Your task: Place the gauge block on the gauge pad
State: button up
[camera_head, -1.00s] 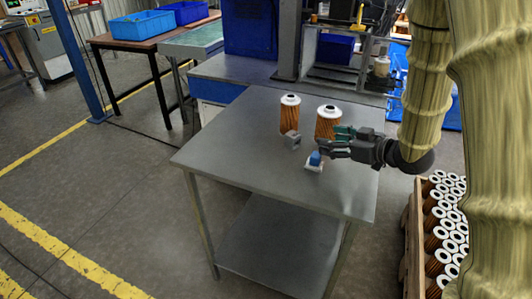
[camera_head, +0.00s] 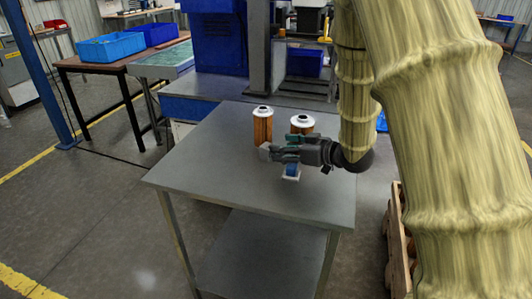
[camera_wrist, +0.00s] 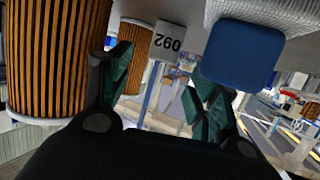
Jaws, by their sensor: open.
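A small grey block marked 092 (camera_wrist: 168,42), which looks like the gauge block, stands on the grey table (camera_head: 215,170); it also shows in the head view (camera_head: 265,151). In the wrist view, which is upside down, it appears between and just beyond the fingers. A blue square piece (camera_wrist: 243,52) on a white base, possibly the gauge pad, sits nearer the table's front; it also shows in the head view (camera_head: 291,169), partly hidden by my gripper. My gripper (camera_head: 275,152) is open and empty, pointing left at the grey block. Contact cannot be told.
Two orange pleated filter cartridges with white caps stand behind, one on the left (camera_head: 262,126) and one on the right (camera_head: 301,124), close to my gripper. The table's left and front are clear. A wooden crate (camera_head: 396,240) stands right of the table.

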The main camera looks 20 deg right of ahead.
aim_at(268, 145)
jog(key=x, duration=0.5)
jog(key=shift+c, duration=0.2)
jog(key=c, duration=1.3)
jog(key=shift+r, duration=0.1)
